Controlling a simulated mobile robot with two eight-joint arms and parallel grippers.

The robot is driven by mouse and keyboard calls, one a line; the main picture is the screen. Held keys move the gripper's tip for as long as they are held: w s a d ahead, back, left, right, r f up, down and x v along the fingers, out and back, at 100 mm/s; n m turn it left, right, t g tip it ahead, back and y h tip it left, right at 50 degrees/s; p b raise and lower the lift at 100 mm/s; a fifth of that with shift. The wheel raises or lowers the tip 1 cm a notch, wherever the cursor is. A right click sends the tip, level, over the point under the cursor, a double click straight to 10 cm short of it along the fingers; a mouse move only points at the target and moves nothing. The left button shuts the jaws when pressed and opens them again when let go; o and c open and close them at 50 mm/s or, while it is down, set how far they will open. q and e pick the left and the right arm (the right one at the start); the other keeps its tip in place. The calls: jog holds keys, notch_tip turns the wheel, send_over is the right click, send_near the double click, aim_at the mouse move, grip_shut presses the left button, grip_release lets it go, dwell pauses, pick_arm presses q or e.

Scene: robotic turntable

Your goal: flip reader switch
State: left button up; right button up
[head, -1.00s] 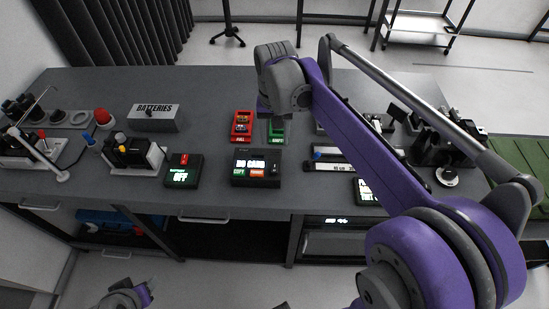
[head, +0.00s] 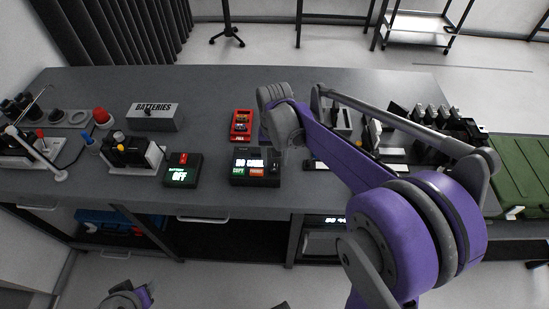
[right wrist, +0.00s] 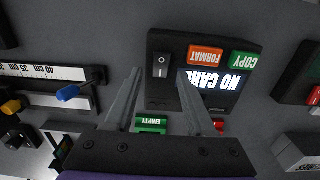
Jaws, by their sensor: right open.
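The card reader (head: 256,181) is a dark box on the table, with a lit "NO CARD" screen and COPY and FORMAT buttons. It also shows in the right wrist view (right wrist: 222,48). Its black rocker switch (right wrist: 161,65) is beside the orange FORMAT button. My right gripper (right wrist: 160,73) is open and empty, with its two fingers on either side of the switch in that view. I cannot tell whether they touch the reader. My left gripper (head: 132,296) is low at the front left, away from the table; its jaws are unclear.
A battery box (head: 182,172) reading OFF is left of the reader. A red FULL tray (head: 241,124) and a green EMPTY tray (right wrist: 151,124) lie close by. A blue-handled slider with a ruler (right wrist: 50,72) is on the reader's other side. A BATTERIES box (head: 155,118) stands further left.

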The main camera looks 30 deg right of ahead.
grip_shut()
jog(key=shift+s+a+r+t+h, duration=0.15)
jog(key=shift+s+t+h, duration=0.3)
jog(key=shift+t, duration=0.45)
jog(key=shift+a+t+h, duration=0.15)
jog(key=shift+t+h, duration=0.5)
jog(key=shift+t, duration=0.25)
grip_release()
